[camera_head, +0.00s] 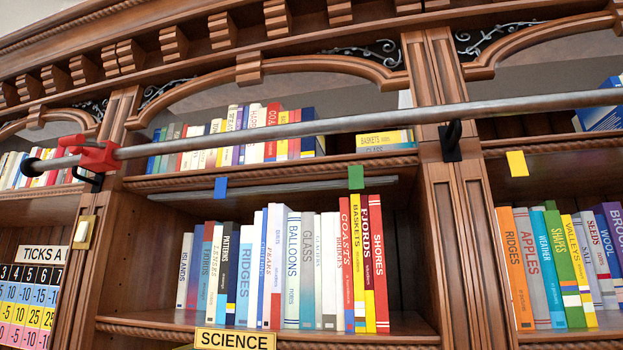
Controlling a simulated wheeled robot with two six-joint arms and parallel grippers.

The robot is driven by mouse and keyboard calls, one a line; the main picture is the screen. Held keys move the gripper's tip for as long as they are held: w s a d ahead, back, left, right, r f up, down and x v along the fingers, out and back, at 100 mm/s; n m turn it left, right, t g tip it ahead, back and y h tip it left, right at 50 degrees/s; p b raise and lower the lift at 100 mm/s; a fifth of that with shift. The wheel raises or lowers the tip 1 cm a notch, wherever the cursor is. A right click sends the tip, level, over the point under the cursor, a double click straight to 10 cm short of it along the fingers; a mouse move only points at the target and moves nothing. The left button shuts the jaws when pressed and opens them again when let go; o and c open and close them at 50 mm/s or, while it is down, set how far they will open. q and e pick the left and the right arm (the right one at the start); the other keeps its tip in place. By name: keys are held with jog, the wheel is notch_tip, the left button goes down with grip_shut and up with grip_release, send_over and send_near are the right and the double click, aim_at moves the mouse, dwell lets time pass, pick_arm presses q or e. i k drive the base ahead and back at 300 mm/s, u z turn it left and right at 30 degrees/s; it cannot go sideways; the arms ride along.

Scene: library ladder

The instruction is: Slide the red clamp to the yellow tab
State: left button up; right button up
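The red clamp (97,155) sits around the long grey rail (300,130) near its left end, in front of the left bookcase post. The yellow tab (517,163) is on the shelf edge at the right, below the rail and right of the middle post. A blue tab (220,187) and a green tab (356,177) are on a shelf edge between them. Neither gripper shows in the head view.
A black bracket (451,141) meets the rail at the middle post. Rows of books (285,265) fill the shelves. A SCIENCE sign (235,339) and a coloured number chart (28,300) are lower down. The rail between clamp and bracket looks clear.

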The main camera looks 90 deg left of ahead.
aim_at(97, 161)
jog(key=u, duration=3.9)
